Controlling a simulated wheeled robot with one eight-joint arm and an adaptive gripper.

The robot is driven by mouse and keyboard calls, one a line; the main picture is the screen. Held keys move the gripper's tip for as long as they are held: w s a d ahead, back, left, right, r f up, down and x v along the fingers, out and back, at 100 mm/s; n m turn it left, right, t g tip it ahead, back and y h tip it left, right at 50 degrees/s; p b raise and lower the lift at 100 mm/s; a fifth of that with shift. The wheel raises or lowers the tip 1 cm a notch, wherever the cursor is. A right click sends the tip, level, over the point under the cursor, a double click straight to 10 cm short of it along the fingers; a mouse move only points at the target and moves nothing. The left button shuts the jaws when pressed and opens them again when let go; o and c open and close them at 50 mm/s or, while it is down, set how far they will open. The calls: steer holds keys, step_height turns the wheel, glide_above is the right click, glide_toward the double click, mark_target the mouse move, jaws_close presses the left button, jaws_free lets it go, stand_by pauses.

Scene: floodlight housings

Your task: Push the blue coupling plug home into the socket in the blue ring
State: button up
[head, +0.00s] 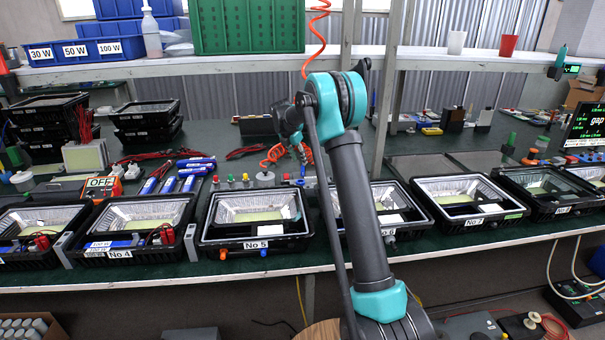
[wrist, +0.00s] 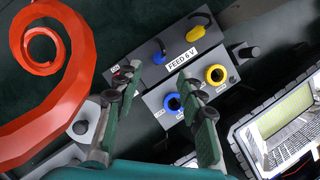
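In the wrist view, a blue ring (wrist: 173,102) sits on a grey panel, close to the inner side of my gripper's right finger. A blue piece with a dark stem (wrist: 158,57), which looks like the blue coupling plug, is on the panel labelled FEED 6 V (wrist: 181,58), just beyond the fingertips. I cannot tell whether it is seated there. My gripper (wrist: 160,78) is open, its fingers wide apart above the panels, with nothing visible between them. In the head view my arm reaches over the bench and the gripper is too small to judge.
A yellow ring (wrist: 216,75) is right of the blue one; a yellow plug with a black cable (wrist: 198,28) is above. A coiled red hose (wrist: 60,80) hangs at the left, near the gripper. Floodlight housings (head: 254,215) line the bench front. A shelf (head: 250,62) crosses above.

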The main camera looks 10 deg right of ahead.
mark_target(302, 167)
steer(key=shift+w+x, duration=0.15)
steer(key=shift+x, duration=1.65)
steer(key=shift+w+x, duration=0.1)
steer(key=shift+x, duration=1.7)
steer(key=shift+d+r, duration=0.1)
steer(key=shift+r, duration=0.05)
jaws_close()
